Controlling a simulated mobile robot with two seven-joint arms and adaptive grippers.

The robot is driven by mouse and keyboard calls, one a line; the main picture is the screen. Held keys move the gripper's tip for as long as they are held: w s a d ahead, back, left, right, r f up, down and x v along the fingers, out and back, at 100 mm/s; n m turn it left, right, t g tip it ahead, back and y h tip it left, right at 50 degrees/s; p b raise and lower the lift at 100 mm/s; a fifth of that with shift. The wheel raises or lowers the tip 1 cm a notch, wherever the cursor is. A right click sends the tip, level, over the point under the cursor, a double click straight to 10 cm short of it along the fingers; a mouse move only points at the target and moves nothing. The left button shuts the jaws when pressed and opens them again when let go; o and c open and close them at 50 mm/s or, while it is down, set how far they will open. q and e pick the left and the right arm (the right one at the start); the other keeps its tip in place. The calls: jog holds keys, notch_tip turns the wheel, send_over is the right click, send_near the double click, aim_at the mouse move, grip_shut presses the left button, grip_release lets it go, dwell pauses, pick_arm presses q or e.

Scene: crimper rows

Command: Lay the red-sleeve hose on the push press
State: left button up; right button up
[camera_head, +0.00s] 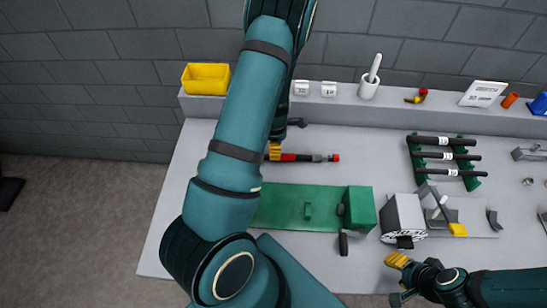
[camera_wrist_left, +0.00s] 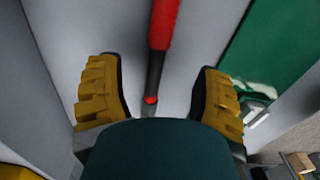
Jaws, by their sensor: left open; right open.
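The red-sleeve hose (camera_head: 302,157) lies on the grey table behind the green press, its black part running right to a red tip. In the left wrist view the hose (camera_wrist_left: 164,25) runs between the two yellow fingers of my left gripper (camera_wrist_left: 160,95). The fingers are open, with a gap on each side of the hose. In the head view my left arm hides most of this gripper (camera_head: 275,149). A green press (camera_head: 359,209) has a long flat bed and a black handle; my arm hides its left end. My right gripper (camera_head: 397,272) is open and empty near the front edge.
A grey device (camera_head: 404,216) stands right of the green press. A green rack (camera_head: 414,159) holds black hoses at the back right. A yellow bin (camera_head: 205,79), white cup (camera_head: 368,89) and small items stand on the back ledge (camera_head: 340,107).

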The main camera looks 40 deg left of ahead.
pick_arm(q)
jog(key=shift+s+a+f, duration=0.1)
jog(key=shift+a+f, duration=0.05)
jog(key=shift+f, duration=1.55)
jog(key=shift+a+f, duration=0.1)
jog(key=shift+f, duration=1.6)
grip_shut()
